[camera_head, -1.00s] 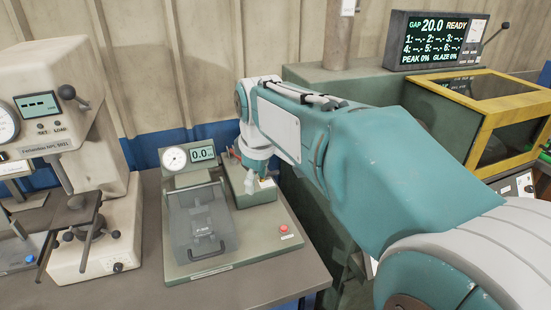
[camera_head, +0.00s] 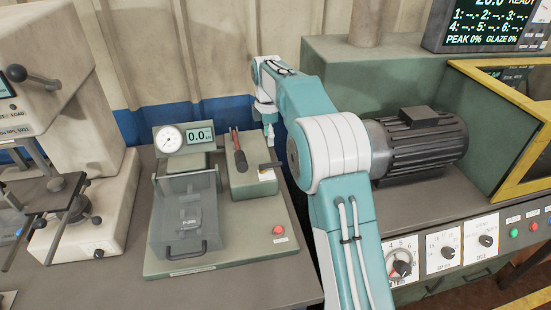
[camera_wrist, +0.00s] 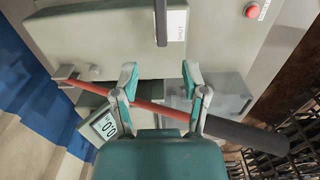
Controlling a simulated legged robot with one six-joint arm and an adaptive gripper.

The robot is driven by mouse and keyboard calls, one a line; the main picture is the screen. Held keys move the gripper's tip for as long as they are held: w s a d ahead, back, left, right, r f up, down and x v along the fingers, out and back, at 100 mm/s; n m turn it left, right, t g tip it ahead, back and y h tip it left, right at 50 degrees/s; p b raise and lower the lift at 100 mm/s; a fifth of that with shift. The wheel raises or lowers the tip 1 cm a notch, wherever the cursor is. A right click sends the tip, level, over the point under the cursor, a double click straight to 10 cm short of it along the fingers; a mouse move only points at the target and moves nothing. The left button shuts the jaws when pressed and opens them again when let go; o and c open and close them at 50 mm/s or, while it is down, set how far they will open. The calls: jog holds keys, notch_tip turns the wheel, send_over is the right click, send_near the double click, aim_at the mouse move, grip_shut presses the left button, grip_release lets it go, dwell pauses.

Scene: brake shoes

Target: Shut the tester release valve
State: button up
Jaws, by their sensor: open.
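The tester (camera_head: 225,248) has a green block (camera_head: 247,182) at its back right. A red lever (camera_head: 236,140) with a black grip rises from the block. My gripper (camera_head: 269,138) is open and empty, behind and right of the block. In the wrist view my gripper (camera_wrist: 159,72) has its fingers apart, and the red lever (camera_wrist: 165,110) crosses near their bases. I cannot tell whether they touch.
The tester's gauge (camera_head: 169,139), display (camera_head: 200,136) and clear guard (camera_head: 188,222) are left of the block. A red button (camera_head: 278,230) is at its front right. A motor (camera_head: 418,147) and control panel (camera_head: 440,250) stand right; a press (camera_head: 100,195) stands left.

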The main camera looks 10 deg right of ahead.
aim_at(272, 163)
jog(key=f, duration=0.6)
jog(key=d+f, duration=0.1)
jog(key=f, duration=0.1)
jog(key=shift+d+f, duration=0.1)
jog(key=shift+f, duration=0.85)
jog(key=shift+a, duration=0.5)
jog(key=shift+d, duration=0.25)
grip_shut()
